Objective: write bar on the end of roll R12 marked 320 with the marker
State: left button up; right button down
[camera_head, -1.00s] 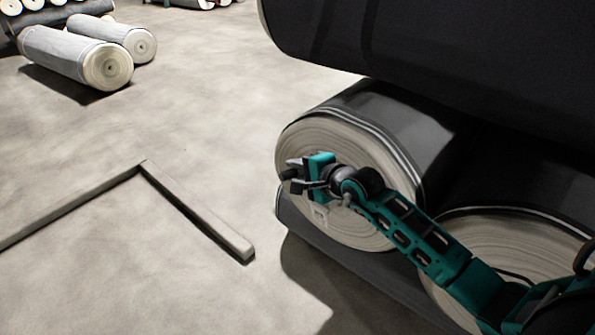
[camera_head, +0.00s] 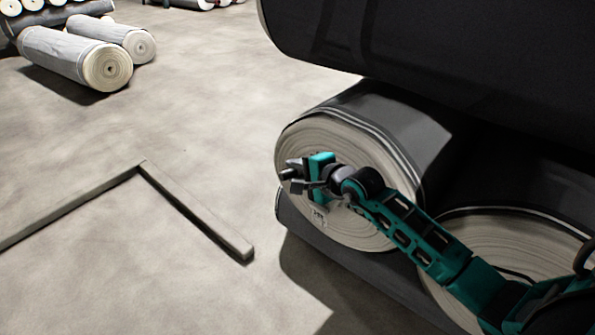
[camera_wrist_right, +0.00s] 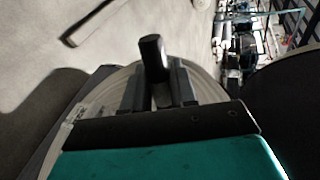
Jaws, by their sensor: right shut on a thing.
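A large grey roll (camera_head: 385,215) lies with its pale, ringed end toward me at the right of the head view. Small marks show low on that end, partly behind my arm, too small to read. My right gripper (camera_head: 292,178) is in front of the roll's end. It is shut on a dark marker (camera_wrist_right: 153,55), which shows upright between the fingers in the right wrist view. The roll's end (camera_wrist_right: 95,95) is behind the fingers there. I cannot tell whether the marker's tip touches the end. My left gripper is not in view.
A second roll (camera_head: 490,250) lies at the right, and a dark roll (camera_head: 440,50) overhangs from above. A low angled bar (camera_head: 195,212) lies on the floor. Pale rolls (camera_head: 75,58) lie at the upper left. The floor between is clear.

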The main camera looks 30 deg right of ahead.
jog(key=shift+d, duration=0.15)
jog(key=shift+s+d, duration=0.15)
jog(key=shift+s, duration=0.15)
dwell(0.8)
jog(key=shift+s+d+p, duration=0.35)
jog(key=shift+s+p, duration=0.05)
jog(key=shift+s, duration=0.45)
jog(key=shift+s+d, duration=0.2)
jog(key=shift+s, duration=0.2)
dwell(0.5)
jog(key=shift+s+d+p, duration=0.35)
jog(key=shift+s+p, duration=0.05)
jog(key=shift+s, duration=0.4)
dwell(0.4)
jog(key=shift+s, duration=0.25)
jog(key=shift+s+a+p, duration=0.3)
jog(key=shift+a+p, duration=0.15)
jog(key=shift+a, duration=0.25)
jog(key=shift+s+a+p, duration=0.25)
jog(key=shift+a+p, duration=0.15)
jog(key=shift+a, duration=0.25)
